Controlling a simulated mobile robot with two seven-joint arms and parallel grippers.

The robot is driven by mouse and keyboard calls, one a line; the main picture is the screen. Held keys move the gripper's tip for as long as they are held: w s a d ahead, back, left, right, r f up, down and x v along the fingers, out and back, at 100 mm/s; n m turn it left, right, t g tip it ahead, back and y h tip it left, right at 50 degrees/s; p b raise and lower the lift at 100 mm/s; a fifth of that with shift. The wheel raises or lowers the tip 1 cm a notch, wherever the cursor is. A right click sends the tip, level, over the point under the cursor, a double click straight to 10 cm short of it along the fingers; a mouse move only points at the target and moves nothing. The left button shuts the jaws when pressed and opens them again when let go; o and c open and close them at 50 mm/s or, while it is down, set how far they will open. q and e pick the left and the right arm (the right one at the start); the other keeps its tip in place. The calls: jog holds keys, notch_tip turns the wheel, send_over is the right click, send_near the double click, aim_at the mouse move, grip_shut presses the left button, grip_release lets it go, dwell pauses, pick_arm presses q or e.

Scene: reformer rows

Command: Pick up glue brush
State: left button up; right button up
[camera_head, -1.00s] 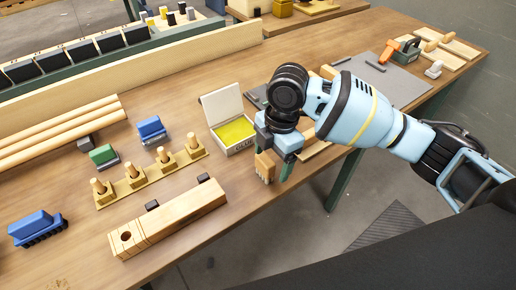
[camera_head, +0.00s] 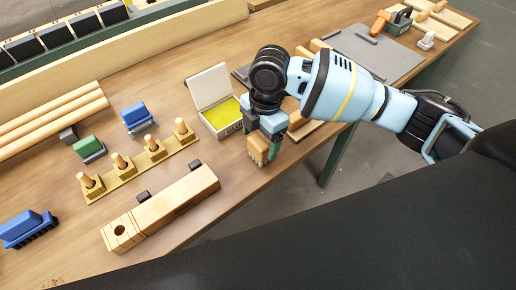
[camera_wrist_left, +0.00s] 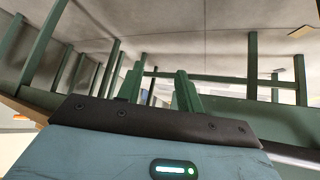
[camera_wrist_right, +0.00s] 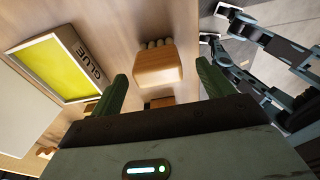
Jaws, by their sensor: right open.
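The glue brush (camera_head: 258,149) is a wooden block with pale bristles at one end. In the head view it shows right beside my right gripper (camera_head: 273,143), near the table's front edge. In the right wrist view the brush (camera_wrist_right: 155,67) lies ahead, between the lines of the two green fingers of my right gripper (camera_wrist_right: 162,76). That gripper is open, and I cannot tell whether a finger touches the brush. My left gripper (camera_wrist_left: 159,85) has its fingers apart with nothing between them, facing table legs and floor; it is not in the head view.
An open box of yellow glue (camera_head: 222,114) stands just left of my right gripper. A long wooden block (camera_head: 165,208) and a peg strip (camera_head: 138,165) lie further left. A grey mat (camera_head: 375,52) lies to the right. The table's front edge is close.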

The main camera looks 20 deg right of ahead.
jog(key=f, duration=0.4)
jog(key=shift+a+f, duration=0.15)
jog(key=shift+a, duration=0.15)
jog(key=c, duration=1.2)
